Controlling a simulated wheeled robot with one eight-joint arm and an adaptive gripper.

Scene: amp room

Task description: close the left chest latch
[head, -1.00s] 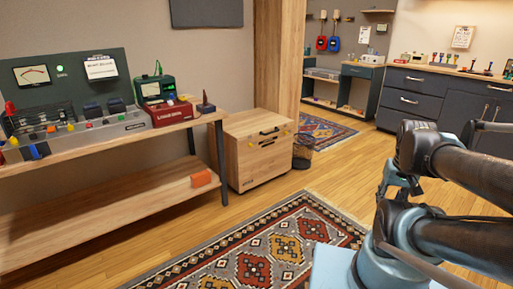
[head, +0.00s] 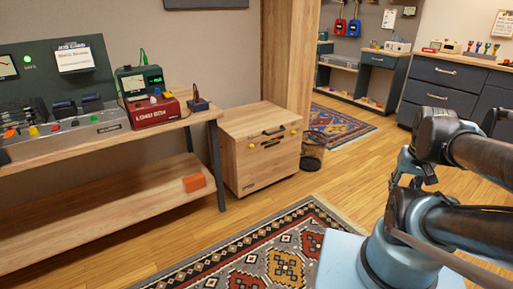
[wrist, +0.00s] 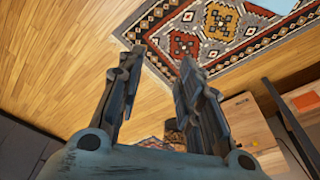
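The wooden chest (head: 262,150) stands on the floor just right of the workbench, its lid closed. Its front carries a dark handle (head: 274,131) and small yellow latches, the left latch (head: 251,146) and the right latch (head: 293,132). They are too small to tell whether they are open or shut. The chest also shows in the wrist view (wrist: 243,122), behind my gripper's right finger. My gripper (wrist: 158,60) has its fingers apart with nothing between them, well away from the chest. In the head view my arm is folded at the right.
The workbench (head: 110,150) with electronics and an orange box (head: 194,183) on its lower shelf stands left of the chest. A dark bin (head: 312,152) is beside the chest's right side. A patterned rug (head: 270,255) lies in front; bare wood floor surrounds it.

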